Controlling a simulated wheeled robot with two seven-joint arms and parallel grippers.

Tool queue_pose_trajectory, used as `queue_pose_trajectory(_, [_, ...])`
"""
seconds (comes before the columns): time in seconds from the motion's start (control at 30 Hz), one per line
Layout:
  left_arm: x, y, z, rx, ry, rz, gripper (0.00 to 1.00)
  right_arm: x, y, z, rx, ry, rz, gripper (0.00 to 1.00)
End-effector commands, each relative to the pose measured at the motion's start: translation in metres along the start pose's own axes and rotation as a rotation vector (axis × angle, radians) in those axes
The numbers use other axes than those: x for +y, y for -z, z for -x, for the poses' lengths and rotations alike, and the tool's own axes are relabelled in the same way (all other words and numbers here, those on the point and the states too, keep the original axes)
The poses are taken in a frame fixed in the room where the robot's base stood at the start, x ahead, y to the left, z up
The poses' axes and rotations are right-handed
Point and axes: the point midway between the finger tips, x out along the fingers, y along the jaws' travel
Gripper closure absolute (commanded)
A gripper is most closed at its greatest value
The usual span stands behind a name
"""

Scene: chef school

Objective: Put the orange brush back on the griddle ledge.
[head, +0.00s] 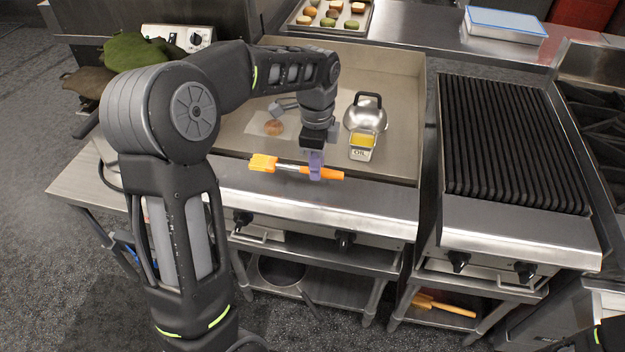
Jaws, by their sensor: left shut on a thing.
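The orange brush (264,163) has an orange head at the left, a metal neck and an orange handle pointing right. My left gripper (316,168) is shut on its handle, reaching down from above. The brush lies roughly level over the steel griddle ledge (300,203) along the front of the griddle. I cannot tell whether the brush touches the ledge or is held slightly above it. My right gripper is not in view; only a dark bit of my body shows at the lower right corner.
On the griddle plate (245,137) are a domed lid (365,113) with a black handle, an oil container (362,147) and a round patty-like item (273,128) on a pale sheet. A ribbed grill (505,140) stands to the right. The front ledge is otherwise clear.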

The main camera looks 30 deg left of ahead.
Motion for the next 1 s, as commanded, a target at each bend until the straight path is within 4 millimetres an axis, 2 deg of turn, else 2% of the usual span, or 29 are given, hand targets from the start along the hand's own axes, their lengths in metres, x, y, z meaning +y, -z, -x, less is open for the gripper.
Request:
queue_pose_trajectory(0.13, [0.000,0.000,-0.016,0.000,-0.001,0.000,1.00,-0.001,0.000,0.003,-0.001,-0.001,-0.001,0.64])
queue_pose_trajectory(0.47, [0.000,0.000,-0.019,0.000,0.001,0.000,1.00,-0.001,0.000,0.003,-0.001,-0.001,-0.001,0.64])
queue_pose_trajectory(0.77, [0.000,0.000,-0.054,0.000,-0.001,0.000,1.00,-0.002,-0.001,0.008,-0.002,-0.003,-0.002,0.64])
queue_pose_trajectory(1.0, [0.000,0.000,-0.055,0.001,0.001,0.000,1.00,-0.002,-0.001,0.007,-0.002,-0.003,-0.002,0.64])
